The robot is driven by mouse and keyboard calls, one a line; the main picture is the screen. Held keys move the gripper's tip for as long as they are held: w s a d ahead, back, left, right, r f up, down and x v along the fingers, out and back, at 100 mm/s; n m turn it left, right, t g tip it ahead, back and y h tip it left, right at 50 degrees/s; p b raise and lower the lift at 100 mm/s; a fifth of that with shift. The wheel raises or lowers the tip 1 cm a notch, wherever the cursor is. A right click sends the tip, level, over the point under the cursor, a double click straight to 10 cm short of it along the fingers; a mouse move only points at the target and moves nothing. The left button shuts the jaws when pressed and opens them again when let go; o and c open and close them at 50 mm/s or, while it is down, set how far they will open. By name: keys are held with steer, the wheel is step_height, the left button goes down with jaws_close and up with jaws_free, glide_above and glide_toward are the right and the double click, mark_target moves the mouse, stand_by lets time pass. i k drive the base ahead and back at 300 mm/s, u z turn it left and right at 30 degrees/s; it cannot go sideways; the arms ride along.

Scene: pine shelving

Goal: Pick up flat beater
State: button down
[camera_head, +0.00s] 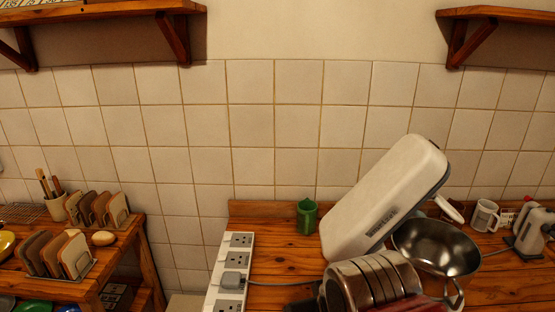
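A pale stand mixer (385,198) stands on the wooden counter with its head tilted steeply up to the right. A white piece that looks like the flat beater (449,208) sticks out below the raised head's right end, above the bowl. It seems to be attached to the head, but the joint is hard to make out. The shiny steel bowl (440,248) sits below and to the right of the mixer. My gripper is not in view, so its state and its place relative to the beater do not show.
Ribbed metal ware (372,282) stands in front of the mixer. A green container (306,217) and a white power strip (230,270) are to the left. A white mug (485,215) stands right of the bowl.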

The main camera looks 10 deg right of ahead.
mark_target(449, 209)
steer(key=u, duration=0.05)
steer(key=k, duration=0.5)
steer(key=z, duration=1.2)
steer(key=i, duration=0.6)
steer(key=u, duration=0.1)
